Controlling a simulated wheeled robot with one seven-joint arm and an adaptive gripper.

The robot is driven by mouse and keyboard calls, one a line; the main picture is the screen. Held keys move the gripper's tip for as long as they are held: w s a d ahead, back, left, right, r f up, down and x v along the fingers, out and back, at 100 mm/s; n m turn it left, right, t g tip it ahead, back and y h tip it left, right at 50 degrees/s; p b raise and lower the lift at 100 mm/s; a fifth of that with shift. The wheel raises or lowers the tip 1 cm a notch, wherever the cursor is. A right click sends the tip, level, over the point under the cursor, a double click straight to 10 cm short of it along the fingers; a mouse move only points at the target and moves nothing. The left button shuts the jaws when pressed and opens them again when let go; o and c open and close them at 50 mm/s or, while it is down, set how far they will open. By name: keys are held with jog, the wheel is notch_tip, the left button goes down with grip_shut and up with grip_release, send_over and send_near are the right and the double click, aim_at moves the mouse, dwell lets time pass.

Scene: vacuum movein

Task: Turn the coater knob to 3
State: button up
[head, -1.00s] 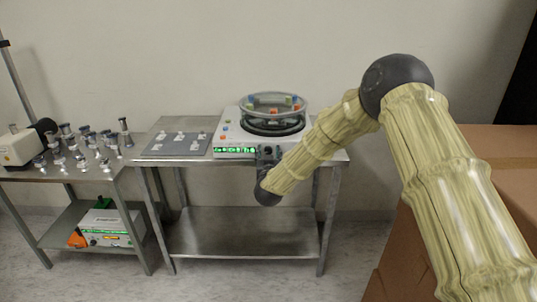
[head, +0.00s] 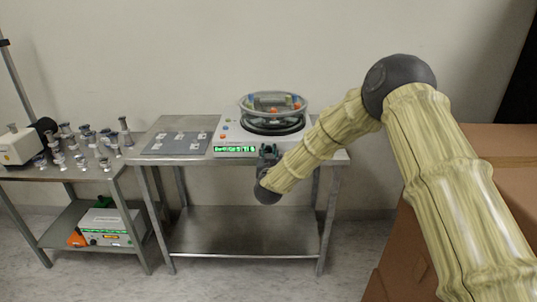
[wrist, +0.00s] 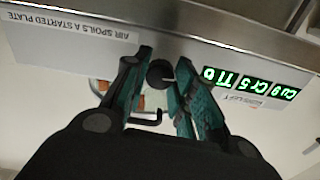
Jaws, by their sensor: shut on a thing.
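The coater (head: 232,133) is a white box on the middle steel table, with a clear round cover and coloured blocks on top. Its green display (head: 235,149) is on the front face; in the wrist view the display (wrist: 252,83) is upside down and reads Cu 9, Cr 5, Ti 6. The dark round knob (wrist: 158,75) has a pale mark on its right side. My gripper (head: 268,151) is at the coater's front; in the wrist view its green fingers (wrist: 158,58) are on both sides of the knob, shut on it. The knob's number scale cannot be seen.
A grey plate (head: 176,144) with small white pieces lies left of the coater. A left table holds several small metal fittings (head: 85,140); a white device (head: 108,225) is on its lower shelf. Cardboard boxes (head: 490,150) stand at the right.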

jog(key=m+b, duration=0.1)
jog(key=m, duration=0.1)
jog(key=m+b, duration=0.1)
jog(key=shift+f+m, duration=0.2)
jog(key=shift+m, duration=0.2)
jog(key=m+b, duration=0.1)
jog(key=m, duration=0.2)
jog(key=shift+m+b, duration=0.4)
jog(key=m+b, duration=0.2)
jog(key=m, duration=0.2)
jog(key=shift+r+m+b, duration=0.1)
jog(key=shift+m+b, duration=0.95)
jog(key=shift+m, duration=0.65)
jog(key=o, duration=1)
jog(key=shift+d, duration=0.1)
jog(key=shift+o, duration=0.2)
jog(key=shift+s, duration=0.1)
